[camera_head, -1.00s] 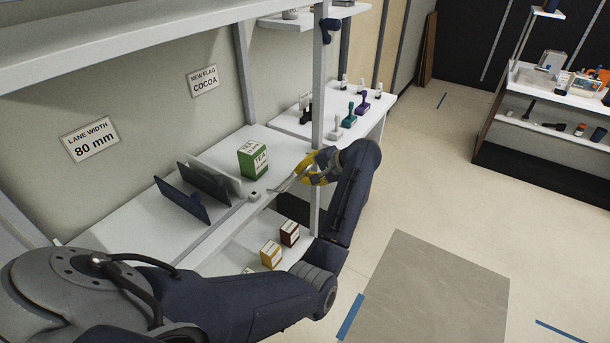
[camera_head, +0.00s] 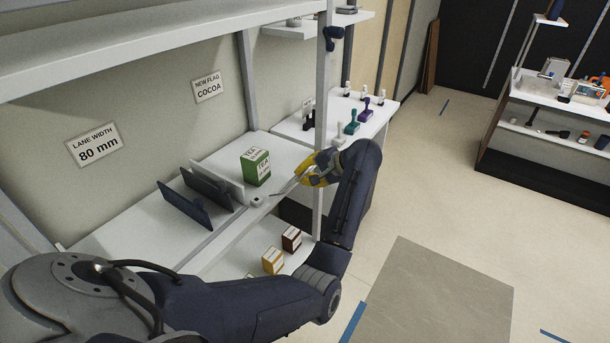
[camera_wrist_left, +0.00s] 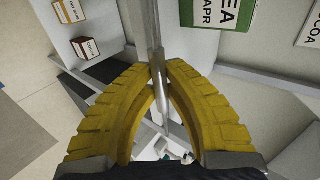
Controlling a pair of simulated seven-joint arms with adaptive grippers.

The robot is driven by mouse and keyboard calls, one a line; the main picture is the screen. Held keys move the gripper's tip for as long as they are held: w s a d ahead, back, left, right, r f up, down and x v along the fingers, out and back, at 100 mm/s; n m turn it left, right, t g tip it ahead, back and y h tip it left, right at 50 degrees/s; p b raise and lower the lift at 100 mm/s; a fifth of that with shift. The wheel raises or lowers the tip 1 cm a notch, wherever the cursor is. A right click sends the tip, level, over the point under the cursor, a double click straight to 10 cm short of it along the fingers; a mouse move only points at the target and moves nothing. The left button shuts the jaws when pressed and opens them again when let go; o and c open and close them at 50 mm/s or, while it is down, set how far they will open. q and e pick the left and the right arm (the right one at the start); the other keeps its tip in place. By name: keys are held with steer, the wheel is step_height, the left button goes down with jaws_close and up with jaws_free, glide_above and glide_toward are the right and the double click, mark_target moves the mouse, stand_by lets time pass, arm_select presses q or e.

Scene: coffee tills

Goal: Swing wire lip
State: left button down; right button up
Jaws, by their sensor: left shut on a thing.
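My left gripper (camera_head: 302,181) has yellow fingers and is at the front edge of the upper shelf, right of the green TEA box. In the left wrist view its fingers (camera_wrist_left: 160,72) are shut on a thin grey metal wire lip (camera_wrist_left: 152,28). The wire also shows in the head view (camera_head: 284,190), slanting from the fingers toward a small white block (camera_head: 257,200) at the shelf edge. The far end of the wire is hidden by the fingers and arm. My right gripper is not in view.
The green TEA box (camera_head: 256,167) stands on the upper shelf (camera_head: 125,228), next to upright dark dividers (camera_head: 183,206). A yellow box (camera_head: 273,261) and a brown box (camera_head: 291,238) stand on the lower shelf. A grey post (camera_head: 322,110) rises close behind the gripper.

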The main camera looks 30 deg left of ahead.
arm_select(q)
steer(key=shift+a+r, duration=0.4)
steer(key=shift+r, duration=0.25)
steer(key=shift+a+r, duration=0.5)
steer(key=shift+a, duration=0.25)
steer(key=shift+a+r, duration=0.35)
steer(key=shift+a, duration=0.35)
steer(key=c, duration=1.4)
jaws_free()
steer(key=shift+f, duration=0.1)
steer(key=shift+c, duration=0.2)
